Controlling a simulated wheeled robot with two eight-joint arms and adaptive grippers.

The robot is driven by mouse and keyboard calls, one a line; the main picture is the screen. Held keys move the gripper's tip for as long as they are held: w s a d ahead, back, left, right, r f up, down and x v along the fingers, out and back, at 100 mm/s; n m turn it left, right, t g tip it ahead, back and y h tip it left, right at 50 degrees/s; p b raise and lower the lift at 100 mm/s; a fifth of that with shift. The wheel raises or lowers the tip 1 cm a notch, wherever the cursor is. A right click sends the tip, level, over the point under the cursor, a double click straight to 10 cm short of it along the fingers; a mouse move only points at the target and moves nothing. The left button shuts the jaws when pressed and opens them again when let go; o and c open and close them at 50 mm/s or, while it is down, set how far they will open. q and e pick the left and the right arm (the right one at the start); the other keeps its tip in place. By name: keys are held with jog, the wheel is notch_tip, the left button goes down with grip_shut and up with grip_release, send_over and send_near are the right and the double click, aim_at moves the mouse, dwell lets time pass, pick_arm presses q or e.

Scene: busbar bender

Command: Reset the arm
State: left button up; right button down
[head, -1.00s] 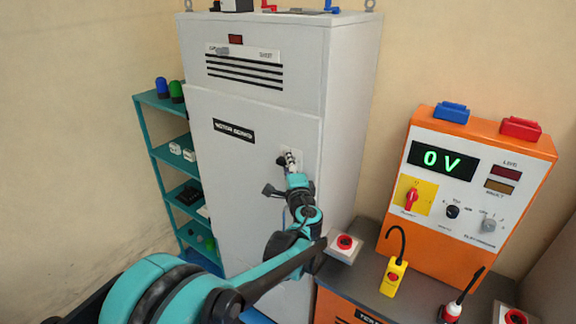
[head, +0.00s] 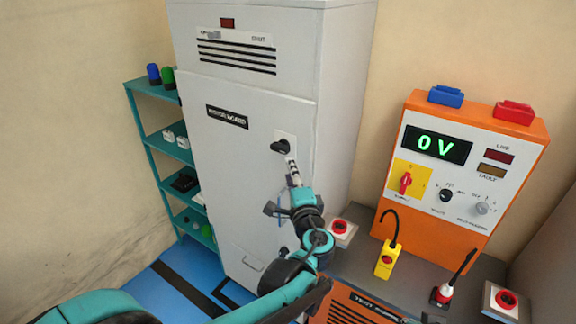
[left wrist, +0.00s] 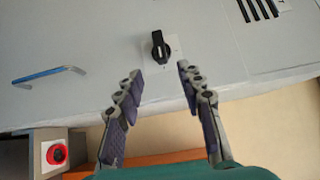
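My left arm reaches from the bottom of the head view to the front of a tall grey cabinet (head: 255,170). My left gripper (head: 292,165) is just below a black rotary handle (head: 281,146) on the cabinet door. In the left wrist view the left gripper (left wrist: 157,78) has its two fingers spread with nothing between them. The black handle (left wrist: 159,46) is beyond the fingertips, apart from them. My right gripper is not in view.
An orange test unit (head: 465,165) showing 0 V stands at the right on a grey bench. A yellow device (head: 387,262) and a red button box (head: 341,230) are on the bench. A teal shelf (head: 150,90) is at the left.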

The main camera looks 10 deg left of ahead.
pick_arm(q)
jog(key=shift+s, duration=0.15)
jog(key=s+a+f+n+g+h+b, duration=0.1)
jog(key=s+a+f+n+g+b, duration=0.5)
jog(key=s+a+f, duration=0.5)
jog(key=s+d+f+n+g+h+b, duration=0.1)
jog(key=s+d+f+n+h+b, duration=0.1)
jog(key=s+f, duration=0.5)
jog(key=s+d+f+n+g+h+b, duration=0.2)
jog(key=s+d+f+n+h, duration=0.2)
jog(key=s+f, duration=0.3)
jog(key=shift+s+d+f+n+h, duration=0.25)
jog(key=shift+s+d+n, duration=0.35)
jog(key=shift+d, duration=0.3)
